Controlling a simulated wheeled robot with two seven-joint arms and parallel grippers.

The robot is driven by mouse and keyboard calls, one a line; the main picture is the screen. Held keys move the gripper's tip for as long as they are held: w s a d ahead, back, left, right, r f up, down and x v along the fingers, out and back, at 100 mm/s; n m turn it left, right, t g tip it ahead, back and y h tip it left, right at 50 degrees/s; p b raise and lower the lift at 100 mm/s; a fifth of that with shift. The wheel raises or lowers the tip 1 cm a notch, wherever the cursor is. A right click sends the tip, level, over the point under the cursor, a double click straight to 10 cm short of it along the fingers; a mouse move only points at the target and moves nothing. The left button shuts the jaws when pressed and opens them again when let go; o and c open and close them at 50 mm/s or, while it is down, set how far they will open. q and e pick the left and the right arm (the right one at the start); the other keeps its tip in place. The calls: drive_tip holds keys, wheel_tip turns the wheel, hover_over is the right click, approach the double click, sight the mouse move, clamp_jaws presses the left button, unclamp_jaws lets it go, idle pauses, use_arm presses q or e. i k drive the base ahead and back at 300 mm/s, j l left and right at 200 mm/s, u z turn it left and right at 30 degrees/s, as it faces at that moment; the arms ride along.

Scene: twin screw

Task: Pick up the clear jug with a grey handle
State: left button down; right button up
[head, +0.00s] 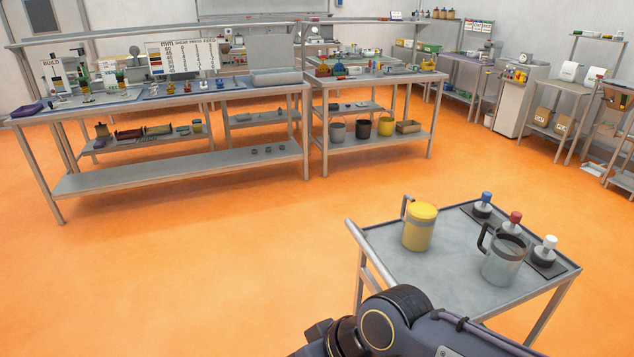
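Two jugs stand upright on a small grey cart. The right jug (503,262) is clear and looks empty, with a dark grey or black handle on its left side. The left jug (419,229) is filled with yellow or has a yellow body, and has a grey handle on its upper left. Neither jug is held. Neither of my grippers is in view. Part of one of my arms shows at the bottom edge, in front of the cart.
The cart (440,280) has a raised rim. A dark strip behind the right jug bears small weights with blue (486,197), red (515,217) and white (550,242) tops. Long workbenches (180,170) stand farther back. The orange floor left of the cart is clear.

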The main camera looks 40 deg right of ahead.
sight(419, 215)
drive_tip(key=i+z, duration=0.2)
drive_tip(key=i, duration=0.35)
drive_tip(key=i+z, duration=0.2)
drive_tip(key=i, duration=0.35)
drive_tip(key=i+j+z, duration=0.25)
drive_tip(key=i, duration=0.25)
drive_tip(key=i+j+z, duration=0.2)
drive_tip(key=i, duration=0.35)
drive_tip(key=i+l+z, duration=0.2)
drive_tip(key=z, duration=0.25)
drive_tip(key=i+z, duration=0.3)
drive_tip(key=z, duration=0.2)
drive_tip(key=i+z, duration=0.3)
drive_tip(key=z, duration=0.15)
drive_tip(key=i+z, duration=0.25)
drive_tip(key=z, duration=0.25)
drive_tip(key=i+j+z, duration=0.25)
drive_tip(key=z, duration=0.2)
drive_tip(key=i+z, duration=0.35)
drive_tip(key=i+j+z, duration=0.2)
drive_tip(key=z, duration=0.15)
